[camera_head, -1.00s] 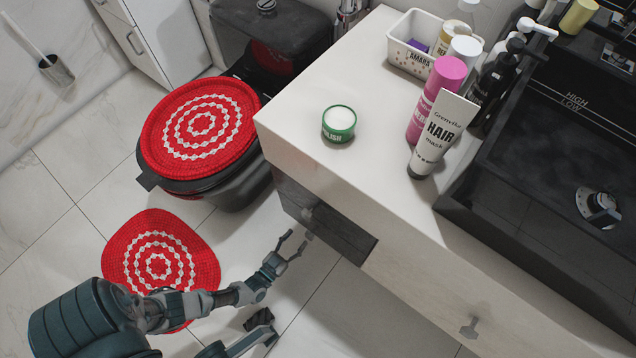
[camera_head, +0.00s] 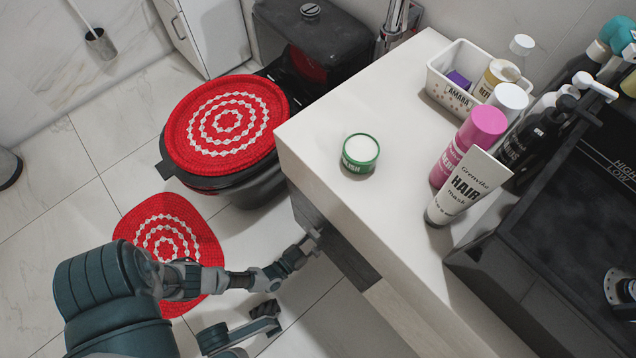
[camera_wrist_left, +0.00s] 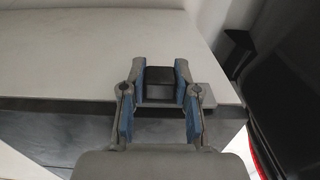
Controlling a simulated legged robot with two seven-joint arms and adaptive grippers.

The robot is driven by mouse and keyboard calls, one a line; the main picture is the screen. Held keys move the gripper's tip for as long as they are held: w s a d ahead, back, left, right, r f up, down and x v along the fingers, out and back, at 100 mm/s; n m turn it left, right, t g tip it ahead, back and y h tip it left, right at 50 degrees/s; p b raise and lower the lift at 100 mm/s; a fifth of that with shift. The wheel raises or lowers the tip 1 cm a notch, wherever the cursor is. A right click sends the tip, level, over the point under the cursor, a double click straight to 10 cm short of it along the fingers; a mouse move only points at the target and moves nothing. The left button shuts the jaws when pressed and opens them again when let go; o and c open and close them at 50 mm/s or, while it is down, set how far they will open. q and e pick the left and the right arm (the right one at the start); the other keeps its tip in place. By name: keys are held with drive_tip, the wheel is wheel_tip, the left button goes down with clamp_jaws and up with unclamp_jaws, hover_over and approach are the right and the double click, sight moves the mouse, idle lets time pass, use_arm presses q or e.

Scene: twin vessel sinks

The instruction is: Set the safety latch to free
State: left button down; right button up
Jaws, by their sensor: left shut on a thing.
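My left gripper (camera_head: 314,238) is at the dark front panel (camera_head: 340,246) under the counter's edge. The left wrist view shows its fingers (camera_wrist_left: 160,92) on both sides of a small dark block (camera_wrist_left: 160,76), shut on it. The block looks like the safety latch, though no marking on it is readable. A flat grey plate (camera_wrist_left: 208,97) sticks out to the right behind the right finger. In the head view the gripper mostly hides the block.
The white counter (camera_head: 310,135) overhangs close to the gripper. On it stand a green tin (camera_head: 360,154), a hair mask tube (camera_head: 463,188) and a white basket (camera_head: 452,88). A toilet with a red cover (camera_head: 226,122) stands to the left.

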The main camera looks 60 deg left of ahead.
use_arm(q)
drive_tip(key=shift+d, duration=0.15)
drive_tip(key=shift+s+a, duration=0.2)
drive_tip(key=shift+a, duration=0.7)
drive_tip(key=shift+s+a, duration=0.2)
drive_tip(key=shift+a, duration=0.7)
drive_tip(key=c, duration=0.8)
unclamp_jaws()
drive_tip(key=shift+r, duration=0.1)
drive_tip(key=shift+c, duration=0.2)
drive_tip(key=shift+s, duration=0.1)
drive_tip(key=v, duration=1.1)
drive_tip(key=shift+s, duration=0.4)
